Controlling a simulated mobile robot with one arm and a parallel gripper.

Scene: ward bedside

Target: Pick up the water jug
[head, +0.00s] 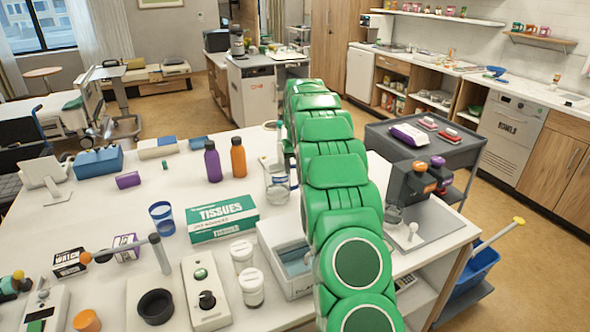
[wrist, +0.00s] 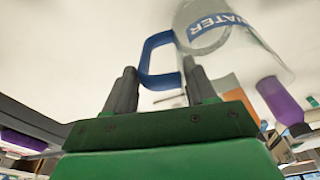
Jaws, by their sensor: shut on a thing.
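The water jug (wrist: 238,50) is clear, with a blue "WATER" label that appears upside down in the wrist view. Its blue handle (wrist: 158,40) reaches between the two dark fingers of my gripper (wrist: 158,72), which is shut on it. In the head view, the clear jug (head: 277,187) shows just left of my green arm, on or just above the white table (head: 110,215). My arm hides part of it and my gripper there. I cannot tell whether its base touches the table.
A purple bottle (head: 212,162) and an orange bottle (head: 238,158) stand left of the jug. A tissue box (head: 224,218), a blue cup (head: 161,218) and two white-lidded jars (head: 246,270) are nearer. A dispenser (head: 408,190) stands right of my arm. A grey cart (head: 385,133) is beyond.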

